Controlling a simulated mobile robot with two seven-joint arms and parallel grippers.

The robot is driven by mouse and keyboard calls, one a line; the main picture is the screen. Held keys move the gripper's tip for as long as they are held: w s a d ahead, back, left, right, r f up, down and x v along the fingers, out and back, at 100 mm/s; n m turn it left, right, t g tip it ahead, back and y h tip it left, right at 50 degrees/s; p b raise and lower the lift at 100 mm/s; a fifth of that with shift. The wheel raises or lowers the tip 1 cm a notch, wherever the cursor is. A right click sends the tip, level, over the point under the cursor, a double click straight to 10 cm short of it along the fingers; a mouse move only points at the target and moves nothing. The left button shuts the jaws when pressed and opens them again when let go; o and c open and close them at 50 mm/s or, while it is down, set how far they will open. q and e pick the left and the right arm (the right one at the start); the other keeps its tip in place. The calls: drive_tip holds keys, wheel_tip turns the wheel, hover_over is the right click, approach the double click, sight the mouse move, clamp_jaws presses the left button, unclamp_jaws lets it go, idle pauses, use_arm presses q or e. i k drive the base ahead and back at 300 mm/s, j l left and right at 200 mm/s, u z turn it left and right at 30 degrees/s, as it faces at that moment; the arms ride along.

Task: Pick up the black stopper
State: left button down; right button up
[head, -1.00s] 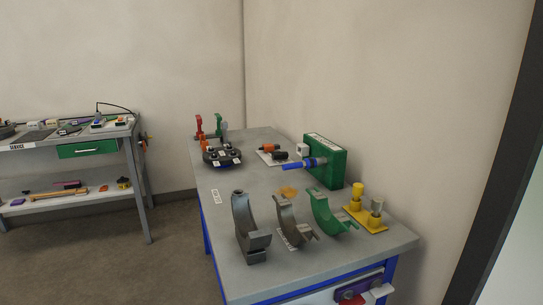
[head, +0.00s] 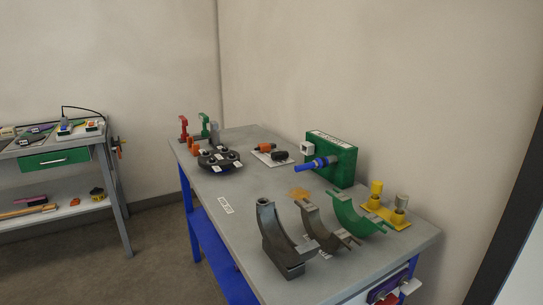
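A small black piece (head: 281,155), which looks like the black stopper, lies on a white plate (head: 259,158) on the grey cart top. An orange piece with a dark end (head: 264,147) lies beside it on the same plate. The black piece is small in the head view, so its exact shape is hard to tell. Neither of my grippers is in view.
The grey cart (head: 240,187) stands against the wall. A green box with a blue spout (head: 330,158) is right of the plate. Curved clamp shells (head: 280,240) and a yellow stand (head: 384,212) are nearer. A black round device (head: 219,160) is left. A side bench (head: 50,160) stands left.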

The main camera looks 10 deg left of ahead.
sight(284, 155)
drive_tip(key=i+j, duration=0.1)
drive_tip(key=j, duration=0.5)
drive_tip(key=i+j+z, duration=0.15)
drive_tip(key=j, duration=1.05)
drive_tip(key=i+j, duration=0.1)
drive_tip(key=j, duration=0.2)
drive_tip(key=i+j+z, duration=0.1)
drive_tip(key=j, duration=0.2)
drive_tip(key=i+j, duration=0.15)
drive_tip(key=j, duration=0.15)
